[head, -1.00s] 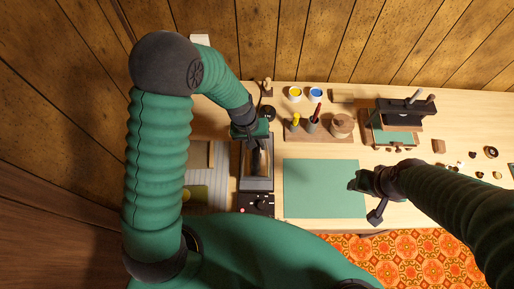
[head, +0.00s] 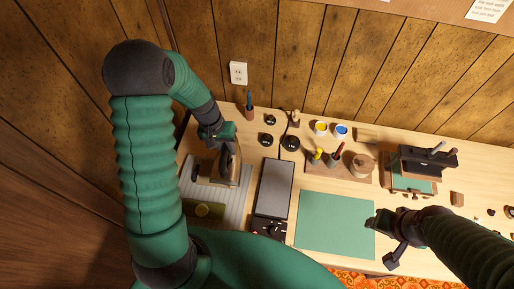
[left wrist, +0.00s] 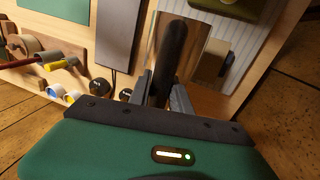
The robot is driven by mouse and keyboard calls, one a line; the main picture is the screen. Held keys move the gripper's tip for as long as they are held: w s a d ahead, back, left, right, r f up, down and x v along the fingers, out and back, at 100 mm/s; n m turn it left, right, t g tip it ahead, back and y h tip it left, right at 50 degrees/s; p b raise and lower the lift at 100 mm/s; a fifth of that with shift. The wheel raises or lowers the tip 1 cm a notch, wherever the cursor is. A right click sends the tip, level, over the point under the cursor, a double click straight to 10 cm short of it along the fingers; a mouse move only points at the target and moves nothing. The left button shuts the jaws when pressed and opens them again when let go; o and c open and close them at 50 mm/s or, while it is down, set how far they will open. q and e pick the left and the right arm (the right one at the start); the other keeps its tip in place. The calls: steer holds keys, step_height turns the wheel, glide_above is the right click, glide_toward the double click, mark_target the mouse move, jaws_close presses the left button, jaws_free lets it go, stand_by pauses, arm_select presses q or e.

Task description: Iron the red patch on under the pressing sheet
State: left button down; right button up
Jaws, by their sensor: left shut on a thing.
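My left gripper (head: 217,132) is shut on the dark handle of an iron (head: 231,160). The iron is over the far part of the pale striped pressing pad (head: 237,208); I cannot tell whether it touches. In the left wrist view the black handle (left wrist: 172,50) stands between the fingers (left wrist: 163,92), in front of a shiny body. A tan piece (head: 207,172), perhaps the pressing sheet, lies partly under the iron. No red patch shows; that area is covered. My right gripper (head: 376,222) is above the green mat's right edge; its jaws are too small to read.
The grey plate (head: 275,187) with its control box is bare beside the pad. An olive cloth with a yellow disc (head: 202,210) lies at the pad's near end. The green mat (head: 333,225) is clear. Jars, a wooden tool rack (head: 340,165) and a small press (head: 425,160) stand behind.

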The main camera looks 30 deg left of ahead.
arm_select(q)
steer(key=s+a+p, duration=0.1)
steer(key=s+a, duration=0.2)
steer(key=a, duration=0.2)
step_height(320, 180, down, 6)
steer(key=b, duration=0.4)
steer(key=shift+a+f+b, duration=0.15)
steer(key=shift+a+b, duration=0.25)
arm_select(e)
steer(key=x, duration=0.2)
steer(key=shift+s+a+f, duration=0.1)
steer(key=shift+s+f, duration=0.1)
steer(key=shift+f, duration=0.3)
arm_select(q)
steer(key=shift+d, duration=0.15)
steer(key=shift+f, duration=0.3)
arm_select(e)
steer(key=shift+f, duration=0.25)
arm_select(q)
steer(key=shift+s+b, duration=0.1)
steer(key=shift+b, duration=0.2)
arm_select(e)
steer(key=shift+s+d, duration=0.1)
steer(key=shift+d, duration=0.1)
stand_by(4.5)
